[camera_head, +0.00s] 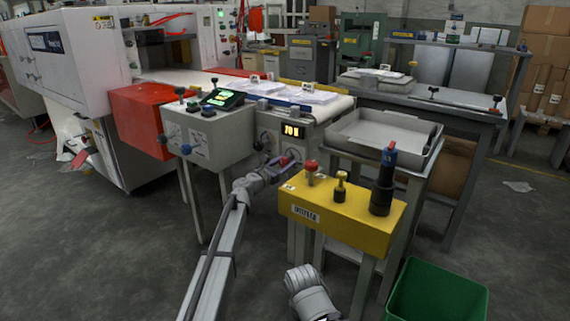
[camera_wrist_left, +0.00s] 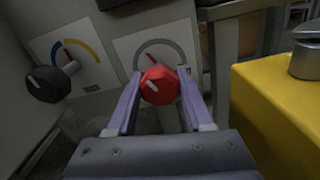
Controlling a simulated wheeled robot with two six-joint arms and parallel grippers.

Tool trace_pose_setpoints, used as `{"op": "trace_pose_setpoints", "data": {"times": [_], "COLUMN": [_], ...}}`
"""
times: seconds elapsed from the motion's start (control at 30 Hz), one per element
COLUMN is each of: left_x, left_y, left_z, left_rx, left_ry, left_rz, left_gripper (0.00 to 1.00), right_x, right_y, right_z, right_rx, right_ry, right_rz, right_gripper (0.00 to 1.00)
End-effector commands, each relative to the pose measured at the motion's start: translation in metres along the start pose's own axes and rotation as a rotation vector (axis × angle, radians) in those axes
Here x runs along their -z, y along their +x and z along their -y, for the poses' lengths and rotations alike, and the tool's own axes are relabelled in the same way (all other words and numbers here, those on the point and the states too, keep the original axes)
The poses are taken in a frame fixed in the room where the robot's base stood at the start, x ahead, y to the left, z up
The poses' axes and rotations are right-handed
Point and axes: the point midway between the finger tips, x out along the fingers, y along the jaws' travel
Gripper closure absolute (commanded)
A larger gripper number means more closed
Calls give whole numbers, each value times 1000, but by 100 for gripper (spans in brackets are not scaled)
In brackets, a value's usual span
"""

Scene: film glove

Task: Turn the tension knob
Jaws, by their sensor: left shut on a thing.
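A red faceted knob (camera_wrist_left: 160,86) with a pale pointer line sits in front of a white dial plate with a grey arc (camera_wrist_left: 163,50). My left gripper (camera_wrist_left: 158,88) is shut on this red knob, one purple-grey finger on each side. In the head view my left gripper (camera_head: 283,168) is at the panel below a display (camera_head: 292,131) that appears to read 70 N. A black knob (camera_wrist_left: 47,84) with a blue and yellow dial (camera_wrist_left: 68,52) is to the left. No label naming the knobs is readable.
A yellow block (camera_head: 335,222) with a red-topped knob (camera_head: 310,167), a brass piece (camera_head: 340,186) and a black cylinder (camera_head: 382,190) stands close right of my left gripper. A grey control box (camera_head: 212,140) is to the left. A green bin (camera_head: 436,292) is at lower right.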

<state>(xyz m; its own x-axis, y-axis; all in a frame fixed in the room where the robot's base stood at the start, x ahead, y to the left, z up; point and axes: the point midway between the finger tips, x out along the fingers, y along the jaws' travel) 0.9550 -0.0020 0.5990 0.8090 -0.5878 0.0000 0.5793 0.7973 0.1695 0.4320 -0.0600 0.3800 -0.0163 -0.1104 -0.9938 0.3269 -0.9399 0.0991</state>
Motion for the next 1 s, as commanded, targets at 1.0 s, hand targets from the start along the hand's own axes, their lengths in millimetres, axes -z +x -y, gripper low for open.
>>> {"op": "trace_pose_setpoints", "data": {"times": [1.0], "left_x": [0], "left_y": [0], "left_z": [0], "left_rx": [0], "left_ry": [777], "left_rz": [0], "left_gripper": [100], "right_x": [0], "right_y": [0], "right_z": [0], "right_rx": [0], "right_ry": [0], "right_rz": [0], "right_gripper": [50]}}
